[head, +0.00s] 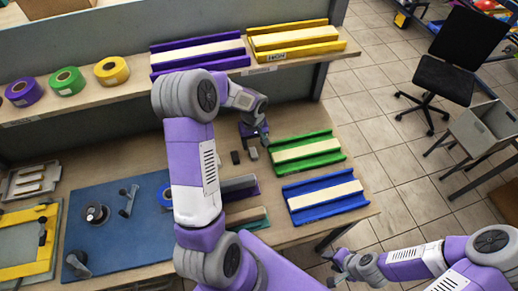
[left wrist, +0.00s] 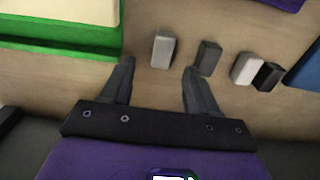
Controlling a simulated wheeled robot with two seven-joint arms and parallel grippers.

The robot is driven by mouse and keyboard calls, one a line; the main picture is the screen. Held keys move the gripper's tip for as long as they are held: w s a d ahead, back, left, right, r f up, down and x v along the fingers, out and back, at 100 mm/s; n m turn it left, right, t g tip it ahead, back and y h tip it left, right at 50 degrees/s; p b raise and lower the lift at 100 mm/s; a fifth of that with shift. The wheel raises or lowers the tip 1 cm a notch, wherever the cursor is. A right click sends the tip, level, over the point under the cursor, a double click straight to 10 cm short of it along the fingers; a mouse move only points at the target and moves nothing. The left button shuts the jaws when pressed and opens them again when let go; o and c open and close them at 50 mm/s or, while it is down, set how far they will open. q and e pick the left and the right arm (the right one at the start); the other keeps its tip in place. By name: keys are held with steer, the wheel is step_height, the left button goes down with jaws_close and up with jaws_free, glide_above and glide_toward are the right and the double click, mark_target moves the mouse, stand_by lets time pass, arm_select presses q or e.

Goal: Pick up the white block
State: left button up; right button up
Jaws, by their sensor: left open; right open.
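My left gripper (head: 256,137) is open and empty, pointing down over the wooden table near the green tray. In the left wrist view its two fingers (left wrist: 158,72) are spread, and a light grey block (left wrist: 163,48) stands just ahead of the gap between them. A dark grey block (left wrist: 208,57) is just beyond the right finger. Further right, the white block (left wrist: 246,68) stands beside a black block (left wrist: 268,76). In the head view a dark block (head: 236,157) and a grey block (head: 252,153) show; my left arm may hide others. My right gripper (head: 338,266) is open, off the table's front edge.
A green tray (head: 306,161) and a blue tray (head: 292,204) lie right of the blocks. A shelf (head: 135,95) with tape rolls and purple and yellow trays runs behind. A blue board (head: 120,250) lies at left.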

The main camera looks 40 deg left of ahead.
mark_target(253, 152)
arm_select(q)
steer(key=f, duration=0.6)
steer(key=shift+s+a+f, duration=0.1)
steer(key=shift+s+f, duration=0.1)
steer(key=shift+c, duration=0.2)
jaws_close()
